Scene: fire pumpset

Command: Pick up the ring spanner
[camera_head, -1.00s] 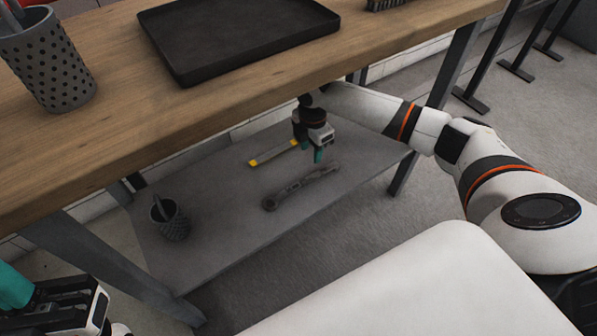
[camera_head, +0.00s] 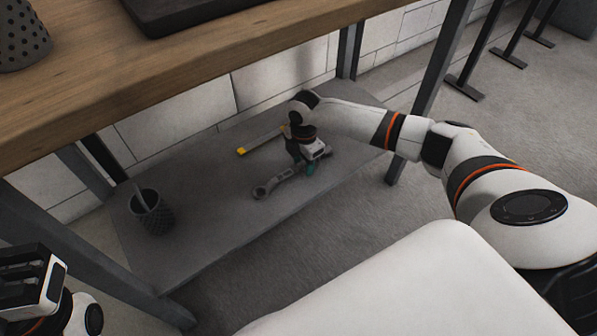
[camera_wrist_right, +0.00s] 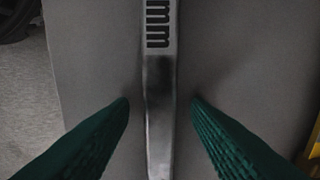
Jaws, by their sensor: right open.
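The ring spanner (camera_head: 277,182) is a grey metal tool lying flat on the lower shelf, its ring end to the left in the head view. My right gripper (camera_head: 311,166) is down at its right end, which it partly hides. In the right wrist view the spanner's handle (camera_wrist_right: 160,85), with raised "mm" lettering, runs between the two open green fingers (camera_wrist_right: 160,104), with a gap on each side. My left gripper (camera_head: 32,290) is at the lower left, far from the spanner; its fingertips do not show clearly.
The grey lower shelf (camera_head: 215,215) also holds a dark mesh cup (camera_head: 152,214) at left and a yellow-ended tool (camera_head: 258,141) behind the spanner. The wooden tabletop (camera_head: 200,75) overhangs the shelf.

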